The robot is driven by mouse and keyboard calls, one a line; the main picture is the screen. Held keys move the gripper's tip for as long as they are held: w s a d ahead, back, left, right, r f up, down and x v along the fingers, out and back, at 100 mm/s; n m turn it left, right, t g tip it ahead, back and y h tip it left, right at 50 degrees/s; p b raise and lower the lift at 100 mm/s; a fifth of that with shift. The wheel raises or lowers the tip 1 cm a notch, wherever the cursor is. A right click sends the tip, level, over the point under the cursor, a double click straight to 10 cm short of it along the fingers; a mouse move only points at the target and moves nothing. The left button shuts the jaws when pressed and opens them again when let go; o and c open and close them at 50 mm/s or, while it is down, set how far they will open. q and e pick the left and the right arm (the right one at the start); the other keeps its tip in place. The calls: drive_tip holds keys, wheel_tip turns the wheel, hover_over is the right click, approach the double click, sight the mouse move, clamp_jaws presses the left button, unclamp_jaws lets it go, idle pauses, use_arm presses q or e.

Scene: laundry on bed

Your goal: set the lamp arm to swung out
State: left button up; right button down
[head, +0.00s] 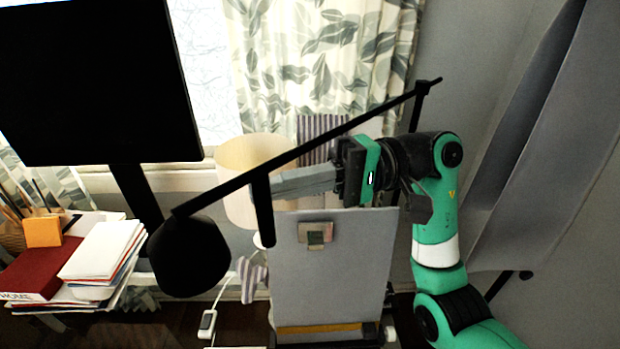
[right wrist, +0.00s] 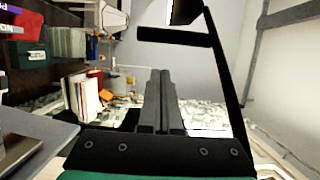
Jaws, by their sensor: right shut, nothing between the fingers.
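The black lamp arm (head: 330,140) runs slantwise from a pivot at the upper right down to the dark lamp head (head: 190,258) at the lower left. A short black handle (head: 262,212) hangs from the lamp arm. My right gripper (head: 275,184) is shut and empty, its fingers pointing left just beside the handle. In the right wrist view the shut fingertips (right wrist: 160,72) lie below the handle (right wrist: 168,35) with a visible gap. The lamp arm (right wrist: 228,80) passes to their right there. My left gripper is out of view.
A grey panel (head: 335,265) stands below my right gripper. A cream lampshade (head: 250,165) is behind the lamp arm. Books and papers (head: 100,250) lie at the left, under a black screen (head: 95,80). A curtain (head: 320,55) hangs at the back.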

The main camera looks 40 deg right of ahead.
drive_tip(key=shift+s+a, duration=0.35)
drive_tip(key=shift+a, duration=0.25)
drive_tip(key=shift+s+a, duration=0.35)
drive_tip(key=shift+a, duration=0.2)
drive_tip(key=shift+s+d, duration=0.15)
drive_tip(key=shift+s, duration=0.45)
drive_tip(key=shift+s+d, duration=0.1)
